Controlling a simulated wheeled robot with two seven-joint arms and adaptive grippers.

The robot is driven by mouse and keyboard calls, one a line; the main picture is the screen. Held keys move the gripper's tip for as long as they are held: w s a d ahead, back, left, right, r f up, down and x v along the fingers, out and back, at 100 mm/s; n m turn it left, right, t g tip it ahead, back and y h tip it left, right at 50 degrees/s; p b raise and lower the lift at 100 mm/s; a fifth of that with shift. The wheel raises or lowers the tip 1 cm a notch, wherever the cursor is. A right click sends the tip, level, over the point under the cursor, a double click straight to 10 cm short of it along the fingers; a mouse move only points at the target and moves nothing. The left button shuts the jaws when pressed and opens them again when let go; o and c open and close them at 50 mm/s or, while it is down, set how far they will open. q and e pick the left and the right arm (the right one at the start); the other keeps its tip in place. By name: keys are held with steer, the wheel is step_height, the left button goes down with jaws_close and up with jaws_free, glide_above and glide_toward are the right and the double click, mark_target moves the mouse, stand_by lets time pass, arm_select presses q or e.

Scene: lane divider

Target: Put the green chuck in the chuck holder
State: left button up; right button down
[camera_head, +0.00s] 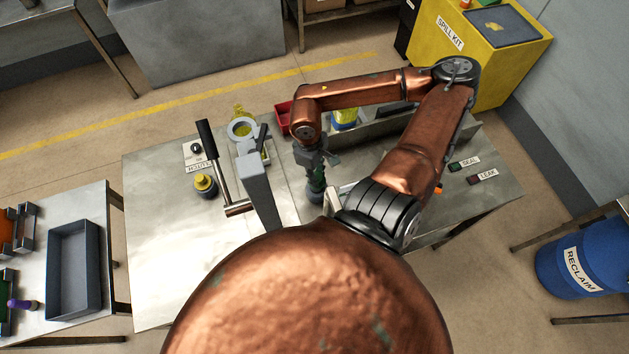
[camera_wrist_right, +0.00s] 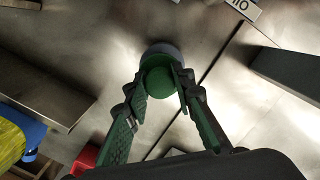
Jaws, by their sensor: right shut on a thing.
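My right gripper (camera_head: 317,176) is over the metal workbench (camera_head: 160,270), pointing down. In the wrist view its two fingers (camera_wrist_right: 160,88) are shut on the sides of the green chuck (camera_wrist_right: 157,84), a round green piece. The green chuck also shows below the gripper in the head view (camera_head: 316,187). A grey-blue round rim (camera_wrist_right: 164,49) shows around the chuck's far side; I cannot tell whether it is part of the chuck or a holder under it. I cannot make out the chuck holder for certain. My left gripper is not in view.
A grey press with a black-handled lever (camera_head: 208,140) stands left of the gripper. A yellow-and-black piece (camera_head: 205,184) is left of it. A red bin (camera_head: 283,115) and a yellow-labelled can (camera_head: 345,118) stand behind. A grey tray (camera_head: 73,270) is on the left table.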

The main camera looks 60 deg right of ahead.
step_height(320, 180, down, 4)
steer(key=shift+f+b, duration=0.1)
steer(key=shift+b, duration=0.9)
steer(key=c, duration=1.7)
jaws_free()
steer(key=shift+o, duration=0.2)
steer(key=shift+r, duration=0.25)
steer(key=r, duration=0.4)
steer(key=w+r+p, duration=0.1)
steer(key=r, duration=0.2)
steer(key=r+p, duration=0.1)
steer(key=r, duration=0.3)
steer(key=shift+w+a+r, duration=0.15)
steer(key=shift+w+r, duration=0.05)
steer(key=shift+r, duration=0.15)
